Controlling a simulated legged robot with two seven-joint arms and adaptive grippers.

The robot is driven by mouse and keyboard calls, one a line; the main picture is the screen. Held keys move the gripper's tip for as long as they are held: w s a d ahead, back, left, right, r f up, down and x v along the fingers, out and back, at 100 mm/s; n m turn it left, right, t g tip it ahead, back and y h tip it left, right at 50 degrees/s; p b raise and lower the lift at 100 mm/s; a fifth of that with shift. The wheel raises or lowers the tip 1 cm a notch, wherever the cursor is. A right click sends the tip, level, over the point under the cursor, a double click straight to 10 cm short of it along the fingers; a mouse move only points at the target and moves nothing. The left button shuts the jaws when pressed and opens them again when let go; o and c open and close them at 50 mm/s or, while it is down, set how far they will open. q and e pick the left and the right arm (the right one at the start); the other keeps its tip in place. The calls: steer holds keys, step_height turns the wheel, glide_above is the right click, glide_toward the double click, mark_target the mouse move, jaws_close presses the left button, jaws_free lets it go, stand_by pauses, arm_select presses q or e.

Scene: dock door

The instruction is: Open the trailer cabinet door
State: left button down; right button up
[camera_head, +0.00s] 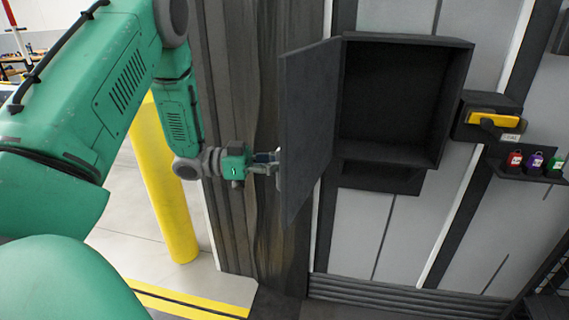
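The trailer cabinet (456,95) is a dark grey box on the trailer wall, and its inside looks empty. Its door (308,125) is hinged on the left side and stands wide open, swung out toward me. My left gripper (274,163) is at the outer left face of the door, near its free edge, where a small light handle part (281,172) shows. The fingers are small and partly hidden there, so I cannot tell whether they grip the handle. My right gripper is out of view.
A yellow-handled box (493,119) is right of the cabinet. A small shelf (527,169) beside it holds red, purple and green padlocks. A yellow bollard (165,190) stands behind my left arm. A dark dock-seal curtain (235,75) hangs left of the door.

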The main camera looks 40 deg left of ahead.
arm_select(q)
steer(key=c, duration=1.6)
jaws_free()
steer(key=shift+s, duration=0.15)
steer(key=v, duration=1.2)
steer(key=shift+d, duration=0.1)
steer(key=shift+r, duration=0.1)
